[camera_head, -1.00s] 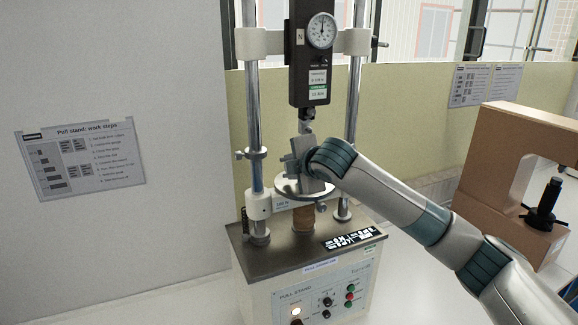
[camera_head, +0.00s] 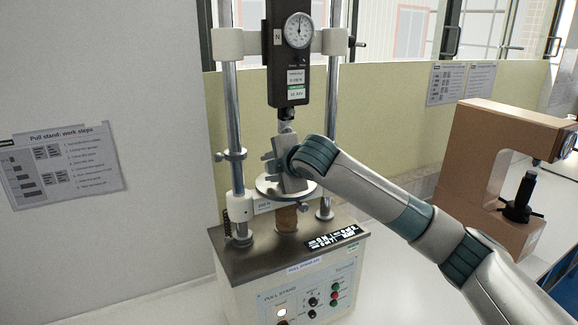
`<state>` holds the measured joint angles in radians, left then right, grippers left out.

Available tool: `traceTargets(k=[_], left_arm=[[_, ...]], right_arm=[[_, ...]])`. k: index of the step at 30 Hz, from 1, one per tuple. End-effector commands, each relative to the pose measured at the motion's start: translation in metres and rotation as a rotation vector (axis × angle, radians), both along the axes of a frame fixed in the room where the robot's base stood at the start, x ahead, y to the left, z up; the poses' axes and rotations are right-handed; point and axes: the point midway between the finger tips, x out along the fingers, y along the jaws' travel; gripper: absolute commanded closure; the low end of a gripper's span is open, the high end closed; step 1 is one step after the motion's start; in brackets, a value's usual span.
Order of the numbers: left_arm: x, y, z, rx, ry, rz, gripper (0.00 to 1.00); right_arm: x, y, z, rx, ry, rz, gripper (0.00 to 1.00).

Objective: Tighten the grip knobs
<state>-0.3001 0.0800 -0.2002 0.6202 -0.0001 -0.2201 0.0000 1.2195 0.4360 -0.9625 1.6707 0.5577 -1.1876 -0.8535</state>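The pull stand (camera_head: 285,258) has two upright posts and a black force gauge (camera_head: 288,70) with a round dial between them. A metal hook or shank (camera_head: 287,128) hangs below the gauge. My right gripper (camera_head: 275,168) is between the posts, above the round plate (camera_head: 268,192), at the grip area under the gauge. The gripper body hides most of the grips, and no grip knob shows clearly. I cannot tell whether its fingers are open or shut. A small side knob (camera_head: 304,207) shows at the plate's right edge. My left gripper is not in view.
A tan C-shaped tester (camera_head: 480,150) with a black spindle (camera_head: 522,200) stands at the right, behind my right arm. A work-steps sheet (camera_head: 60,165) is on the left wall. Buttons and a lit lamp (camera_head: 282,311) are on the stand's front. White bench lies around it.

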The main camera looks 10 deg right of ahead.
Motion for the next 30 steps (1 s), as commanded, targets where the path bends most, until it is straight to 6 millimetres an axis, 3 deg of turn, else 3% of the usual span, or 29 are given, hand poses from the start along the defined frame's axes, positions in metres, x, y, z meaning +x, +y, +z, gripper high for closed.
traceTargets(k=[8,21,30], left_arm=[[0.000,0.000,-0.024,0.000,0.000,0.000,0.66],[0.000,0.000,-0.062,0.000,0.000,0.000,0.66],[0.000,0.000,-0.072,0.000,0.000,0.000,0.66]], right_arm=[[-0.034,-0.011,0.015,-0.001,-0.005,0.001,0.68],[-0.108,-0.035,0.056,-0.001,-0.004,0.002,0.68],[-0.136,-0.044,0.072,-0.001,0.002,0.000,0.68]])
